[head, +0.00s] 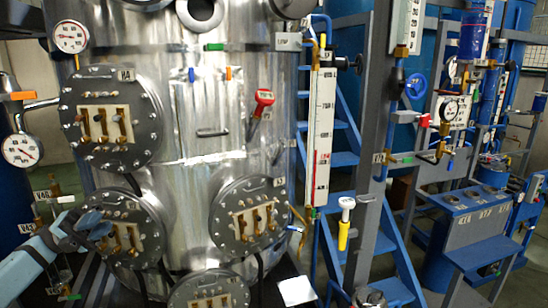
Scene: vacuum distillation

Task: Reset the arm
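My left arm comes in from the lower left, pale blue. Its dark blue-grey gripper (98,225) is in front of the left side of the lower left round flange (125,232) on the steel vessel (205,120). The fingers are small and dark against the flange, so I cannot tell how far apart they are. I see nothing clearly held in them. Whether the gripper touches the flange is unclear. My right arm and gripper are not in view.
Flanges with brass terminals (110,115) jut from the vessel. Gauges (20,149) and small valves stand at the left. A tall level gauge (320,130), blue stairs (385,245) and blue pipework stand at the right. A white sheet (297,290) lies at the bottom.

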